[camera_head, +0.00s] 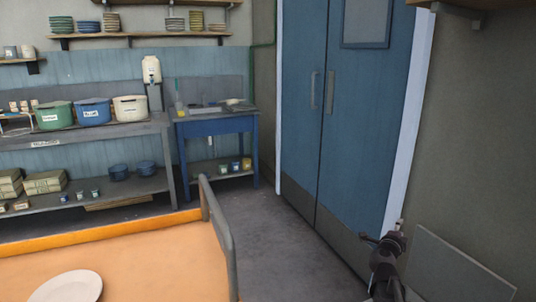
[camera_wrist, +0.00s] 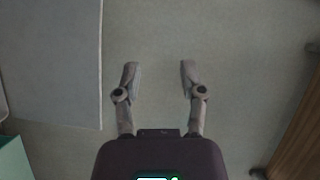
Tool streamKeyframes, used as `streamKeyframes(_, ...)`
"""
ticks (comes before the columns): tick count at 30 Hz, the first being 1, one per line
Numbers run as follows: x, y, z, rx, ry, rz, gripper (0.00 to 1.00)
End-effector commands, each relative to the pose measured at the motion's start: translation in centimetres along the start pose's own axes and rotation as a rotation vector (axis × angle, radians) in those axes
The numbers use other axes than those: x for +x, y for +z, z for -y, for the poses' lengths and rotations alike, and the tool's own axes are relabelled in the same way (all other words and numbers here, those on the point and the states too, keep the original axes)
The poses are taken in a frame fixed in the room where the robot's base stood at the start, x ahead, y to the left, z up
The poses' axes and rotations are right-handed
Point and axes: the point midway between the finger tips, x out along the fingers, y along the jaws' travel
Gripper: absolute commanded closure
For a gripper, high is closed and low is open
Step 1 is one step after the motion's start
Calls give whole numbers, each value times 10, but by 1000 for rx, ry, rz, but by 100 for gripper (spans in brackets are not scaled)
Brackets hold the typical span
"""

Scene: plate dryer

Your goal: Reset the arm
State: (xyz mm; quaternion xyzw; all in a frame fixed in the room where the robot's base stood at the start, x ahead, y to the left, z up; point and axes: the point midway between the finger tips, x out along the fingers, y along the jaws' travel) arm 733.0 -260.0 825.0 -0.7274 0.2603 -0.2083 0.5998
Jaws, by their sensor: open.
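My gripper (camera_wrist: 158,76) is open and empty in the wrist view. Its two fingers are apart, with only a plain grey-green surface behind them. In the head view, part of my arm shows at the lower right, in front of the blue double door (camera_head: 345,110). The fingertips cannot be made out clearly there. Nothing is held.
An orange-topped table or cart (camera_head: 160,262) with a grey rail (camera_head: 218,235) stands at the lower left, bearing a white plate (camera_head: 68,287). Shelves with bins (camera_head: 92,111) and a blue sink table (camera_head: 215,125) line the back. Grey floor (camera_head: 290,245) lies open between cart and door.

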Motion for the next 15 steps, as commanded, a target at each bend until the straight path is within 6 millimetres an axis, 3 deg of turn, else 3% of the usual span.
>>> streamKeyframes(7, -34, 79, 22, -210, -139, 336, 48)
streamKeyframes(15, -90, 155, 10, -466, -199, 703, 48)
